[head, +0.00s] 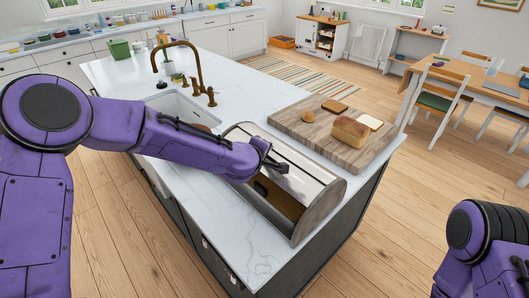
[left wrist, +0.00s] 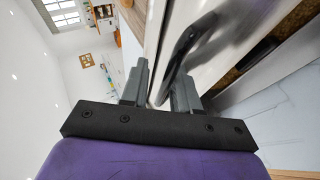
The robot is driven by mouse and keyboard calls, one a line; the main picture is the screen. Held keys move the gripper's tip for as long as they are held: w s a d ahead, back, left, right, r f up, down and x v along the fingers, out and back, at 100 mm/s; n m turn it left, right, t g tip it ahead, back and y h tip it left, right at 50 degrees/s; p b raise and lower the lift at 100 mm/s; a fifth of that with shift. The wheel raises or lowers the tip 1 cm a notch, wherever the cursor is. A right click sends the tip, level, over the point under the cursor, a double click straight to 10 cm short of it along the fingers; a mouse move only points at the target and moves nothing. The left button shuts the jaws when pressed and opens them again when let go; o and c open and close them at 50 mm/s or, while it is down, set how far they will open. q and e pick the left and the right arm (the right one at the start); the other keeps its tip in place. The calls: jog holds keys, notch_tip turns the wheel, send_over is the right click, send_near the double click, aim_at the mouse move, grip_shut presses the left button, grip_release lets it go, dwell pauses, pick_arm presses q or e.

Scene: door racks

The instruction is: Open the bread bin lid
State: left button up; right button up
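The bread bin has a curved silver lid (head: 305,177) and a pale wooden end panel (head: 322,212), and stands on the white island counter. The lid is partly up, and the brown inside (head: 280,200) shows through the front gap. My left gripper (head: 277,167) is at the lid's front. In the left wrist view its two grey fingers (left wrist: 160,88) are apart, with the curved black lid handle (left wrist: 187,47) passing between them. I cannot tell whether either finger touches the handle. Of my right arm, only a part shows at the lower right; its gripper is out of view.
A wooden board (head: 345,152) with a bread loaf (head: 349,132), bread slices and a roll lies just behind the bin. A sink (head: 182,107) with a brass faucet (head: 184,60) is to the left. A dining table (head: 470,84) with chairs stands at the right.

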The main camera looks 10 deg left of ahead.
pick_arm(q)
jog(key=shift+s+f, duration=0.15)
jog(key=shift+f, duration=0.15)
jog(key=shift+s+r+b, duration=0.3)
jog(key=shift+s+b, duration=0.05)
jog(key=shift+s, duration=0.1)
jog(key=b+v, duration=0.1)
jog(key=v, duration=0.8)
jog(key=shift+r, duration=0.35)
jog(key=shift+s, duration=0.1)
